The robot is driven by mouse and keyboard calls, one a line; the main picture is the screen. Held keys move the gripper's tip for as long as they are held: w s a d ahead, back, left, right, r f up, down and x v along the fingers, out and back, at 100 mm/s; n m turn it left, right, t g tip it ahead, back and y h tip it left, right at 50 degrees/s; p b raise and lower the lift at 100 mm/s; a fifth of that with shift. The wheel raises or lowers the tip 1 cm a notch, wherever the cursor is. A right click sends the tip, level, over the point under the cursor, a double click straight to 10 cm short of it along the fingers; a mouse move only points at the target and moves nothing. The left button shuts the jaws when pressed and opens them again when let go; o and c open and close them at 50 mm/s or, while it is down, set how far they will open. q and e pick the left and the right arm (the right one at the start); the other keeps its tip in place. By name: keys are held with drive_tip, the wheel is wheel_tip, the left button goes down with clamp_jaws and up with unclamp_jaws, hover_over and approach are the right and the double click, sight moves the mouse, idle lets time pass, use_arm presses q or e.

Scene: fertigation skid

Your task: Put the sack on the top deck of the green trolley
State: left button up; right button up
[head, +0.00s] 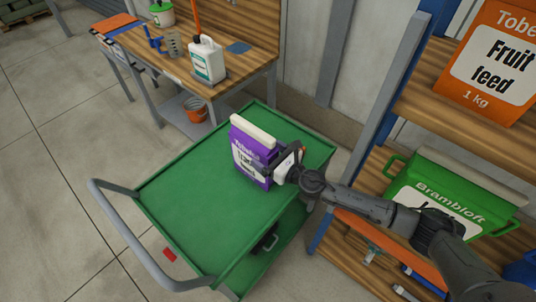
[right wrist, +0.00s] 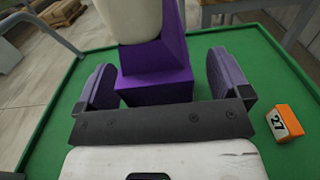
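The purple sack (head: 249,158) with a cream top stands upright on the green top deck (head: 190,215) of the trolley, near its far end. My right gripper (head: 279,172) is at the sack's right side, low down. In the right wrist view the sack (right wrist: 157,72) rises between the two fingers of the right gripper (right wrist: 164,88). The fingers are open, with a gap showing on each side of the sack. The sack's base seems to rest on the deck. My left gripper is not in view.
A shelf rack with a green Brambloft tub (head: 440,200) and an orange Fruit feed pack (head: 492,62) stands at right. A workbench (head: 250,60) stands behind. The deck's near part is clear.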

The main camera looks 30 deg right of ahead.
drive_tip(key=shift+o, duration=0.3)
drive_tip(key=shift+r, duration=0.25)
drive_tip(key=shift+s+d+f, duration=0.1)
drive_tip(key=shift+s, duration=0.2)
drive_tip(key=v, duration=1.1)
drive_tip(key=shift+s+b, duration=0.2)
drive_tip(key=shift+b, duration=0.1)
